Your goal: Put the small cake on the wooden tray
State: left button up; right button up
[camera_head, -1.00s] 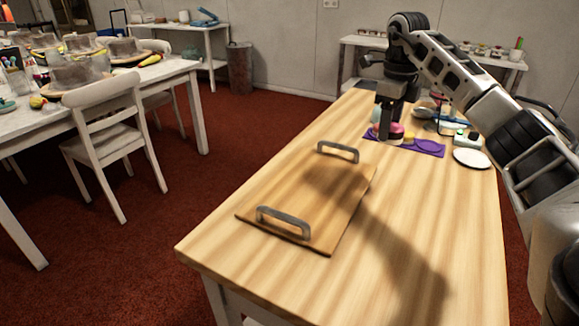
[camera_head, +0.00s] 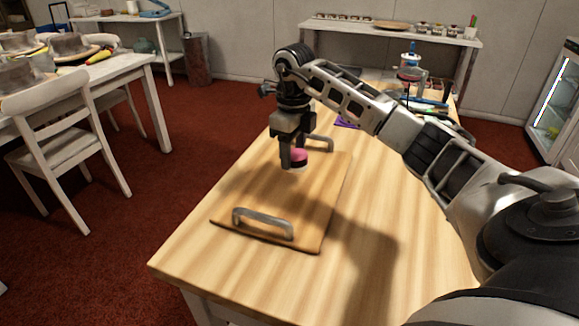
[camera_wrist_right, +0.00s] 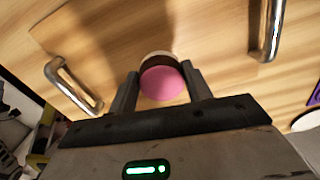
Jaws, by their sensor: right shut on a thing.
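The small cake (camera_head: 299,157) has a pink top and a dark layer below. It also shows in the right wrist view (camera_wrist_right: 161,84), between the two fingers. My right gripper (camera_head: 293,160) is shut on it and holds it over the wooden tray. Whether the cake touches the tray is hard to tell. The wooden tray (camera_head: 262,205) is a flat board with a metal handle at each end, lying on the light wooden table. In the right wrist view the tray (camera_wrist_right: 110,30) spreads beneath the cake. My left gripper is not in view.
The light wooden table (camera_head: 385,215) is clear to the right of the tray. A purple mat (camera_head: 346,122) lies beyond the tray, partly behind my arm. The tray's near handle (camera_head: 263,222) and far handle (camera_head: 318,143) stand up from its surface.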

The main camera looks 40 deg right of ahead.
jog(key=shift+a+f, duration=0.25)
jog(key=shift+f, duration=0.05)
jog(key=shift+w+a+f, duration=0.1)
jog(key=shift+a+f, duration=0.1)
jog(key=shift+f, duration=1.55)
jog(key=shift+f, duration=0.2)
jog(key=o, duration=1)
jog(key=shift+o, duration=0.2)
notch_tip(320, 180, up, 12)
jog(key=shift+r+p, duration=0.25)
jog(key=shift+p, duration=0.35)
